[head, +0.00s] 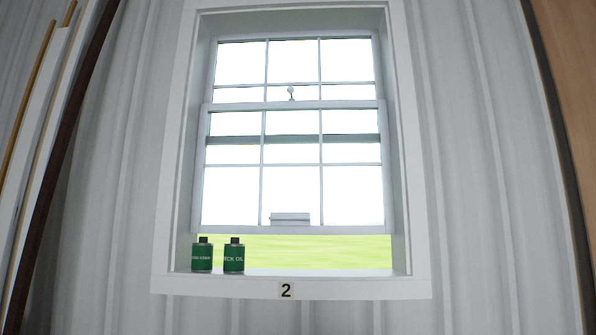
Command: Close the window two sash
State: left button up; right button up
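The window marked "2" (286,291) is straight ahead in the head view, in a white frame (420,200). Its lower sash (294,228) is raised part way, leaving an open gap with green grass (320,252) showing between its bottom rail and the sill (330,272). A small pale handle or lift (290,218) sits at the middle of the bottom rail. A small latch (291,93) shows above the lower sash's top rail (294,105). Neither of my grippers is in view.
Two green cans with dark caps stand on the left of the sill: one can (202,256) and a second can (234,257). Both are below the raised sash. The sill's right part is clear. Long boards (60,170) lean at the left; a brown panel (570,100) is at the right.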

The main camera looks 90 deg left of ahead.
aim_at(281, 222)
jog(key=u, duration=2.2)
jog(key=l+u, duration=0.35)
jog(key=k+l+u, duration=0.15)
jog(key=l+u, duration=0.2)
jog(key=l, duration=0.2)
jog(key=k+l+u, duration=0.1)
jog(key=l+u, duration=0.25)
jog(key=i+j+u, duration=0.2)
jog(key=u, duration=0.3)
jog(key=i+j+u, duration=0.1)
jog(key=i+u, duration=0.15)
jog(key=u, duration=0.2)
jog(key=i+u, duration=0.3)
jog(key=u, duration=0.2)
jog(key=i+j+z, duration=0.15)
jog(key=i, duration=0.15)
jog(key=i+z, duration=0.2)
jog(key=i+j, duration=0.05)
jog(key=i, duration=0.05)
